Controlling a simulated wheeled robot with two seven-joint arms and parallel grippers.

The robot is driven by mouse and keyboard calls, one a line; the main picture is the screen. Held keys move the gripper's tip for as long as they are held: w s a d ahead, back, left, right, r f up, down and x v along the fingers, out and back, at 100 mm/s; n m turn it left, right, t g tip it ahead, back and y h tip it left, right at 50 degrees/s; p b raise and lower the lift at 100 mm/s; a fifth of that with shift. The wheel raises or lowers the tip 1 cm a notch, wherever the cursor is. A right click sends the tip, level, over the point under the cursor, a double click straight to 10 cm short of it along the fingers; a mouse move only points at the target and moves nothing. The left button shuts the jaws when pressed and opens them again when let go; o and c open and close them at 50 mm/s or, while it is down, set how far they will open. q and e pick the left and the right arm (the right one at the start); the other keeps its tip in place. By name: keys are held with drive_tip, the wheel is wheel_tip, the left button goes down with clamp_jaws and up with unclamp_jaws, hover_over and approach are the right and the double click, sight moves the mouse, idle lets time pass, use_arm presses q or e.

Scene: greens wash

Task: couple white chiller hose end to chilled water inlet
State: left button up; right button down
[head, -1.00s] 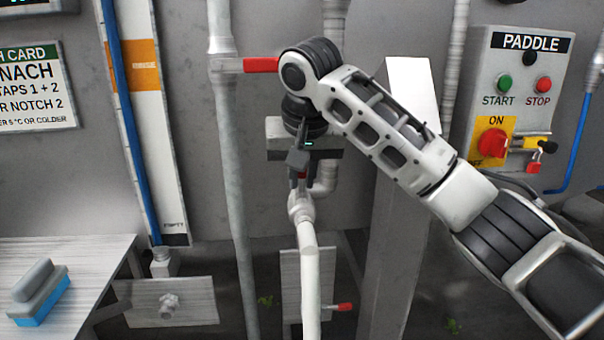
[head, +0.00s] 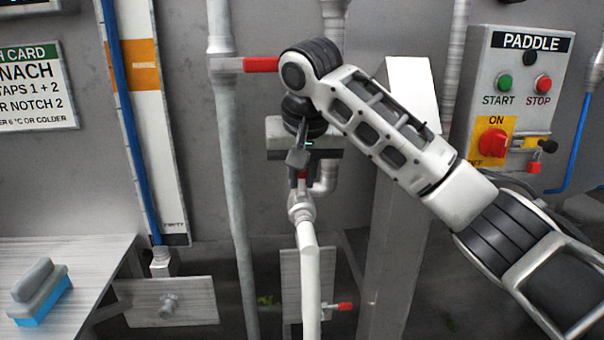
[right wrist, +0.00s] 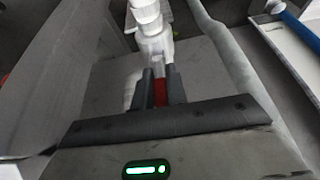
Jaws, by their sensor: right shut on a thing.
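The white hose (head: 311,280) rises from the bottom of the head view to a pale fitting (head: 301,207) below my right gripper. A pale elbow pipe (head: 326,177) meets this fitting from the right, behind the gripper. I cannot tell where the hose end stops and the inlet begins. My right gripper (head: 301,177) points down and is shut on a small red piece (right wrist: 161,92), which looks like a handle. The right wrist view shows the two dark fingers on either side of it and the white fitting (right wrist: 155,42) just beyond. My left gripper is not in view.
A vertical grey pipe (head: 238,200) with a red lever (head: 261,65) stands left of the gripper. A grey post (head: 395,230) stands to its right. A low red lever (head: 345,306) sits beside the hose. The paddle panel (head: 507,90) is at right, a brush (head: 40,292) on the left bench.

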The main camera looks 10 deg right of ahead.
drive_tip(key=c, duration=1.4)
unclamp_jaws()
drive_tip(key=v, duration=1.6)
drive_tip(key=shift+s, duration=0.15)
